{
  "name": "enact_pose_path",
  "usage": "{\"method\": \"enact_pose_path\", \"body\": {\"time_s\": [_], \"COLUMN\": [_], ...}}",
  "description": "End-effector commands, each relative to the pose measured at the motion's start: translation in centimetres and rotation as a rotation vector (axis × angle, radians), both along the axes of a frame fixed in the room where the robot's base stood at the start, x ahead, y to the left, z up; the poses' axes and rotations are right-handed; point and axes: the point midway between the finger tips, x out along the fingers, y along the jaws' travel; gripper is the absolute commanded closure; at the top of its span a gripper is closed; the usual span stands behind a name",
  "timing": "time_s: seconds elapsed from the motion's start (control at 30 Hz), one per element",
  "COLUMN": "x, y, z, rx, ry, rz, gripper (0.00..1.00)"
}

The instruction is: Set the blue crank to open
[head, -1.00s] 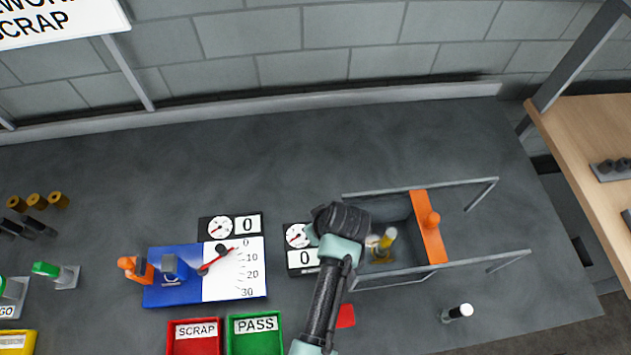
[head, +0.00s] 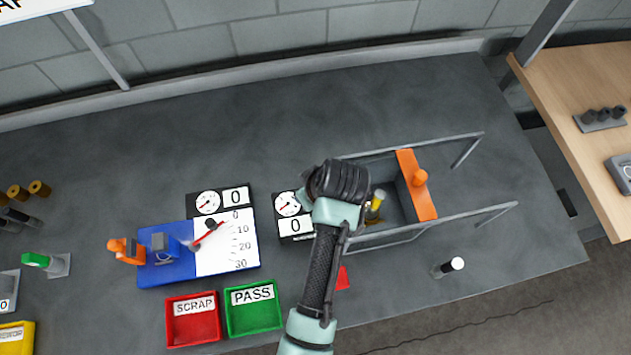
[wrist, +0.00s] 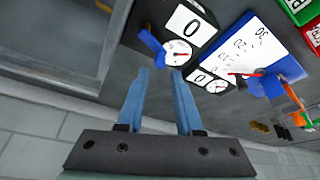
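The blue crank (wrist: 151,43) shows in the wrist view as a short blue bar at the left edge of a gauge panel (wrist: 180,50) with a white dial and a 0. In the head view this panel (head: 293,214) stands left of my gripper, and my gripper hides the crank. My gripper (wrist: 160,71) is open, with its two blue fingers apart and nothing visible between them. The crank lies just beyond the fingertips; I cannot tell whether they touch it. In the head view my gripper (head: 338,182) is a dark shape beside the panel, its fingers mostly hidden.
A grey bin with an orange bar (head: 417,184) and metal rails stands to the right. A blue fixture (head: 165,270) with a scale lies left. Red (head: 193,337) and green (head: 254,327) trays sit in front. A white-topped peg (head: 456,264) stands front right. The back is clear.

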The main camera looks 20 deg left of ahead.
Motion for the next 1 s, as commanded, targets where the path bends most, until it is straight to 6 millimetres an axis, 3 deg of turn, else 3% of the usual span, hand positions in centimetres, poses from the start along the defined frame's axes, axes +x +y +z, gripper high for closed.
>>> {"method": "enact_pose_path", "body": {"time_s": [0.2,0.43,1.0], "x": [-0.8,-1.5,-1.7], "y": [-1.5,-2.5,-2.8], "z": [3.9,6.9,7.7], "rx": [0.0,0.001,0.0], "ry": [-0.005,-0.001,0.001], "rz": [-0.001,-0.001,0.0], "gripper": [0.65,0.65,0.65]}}
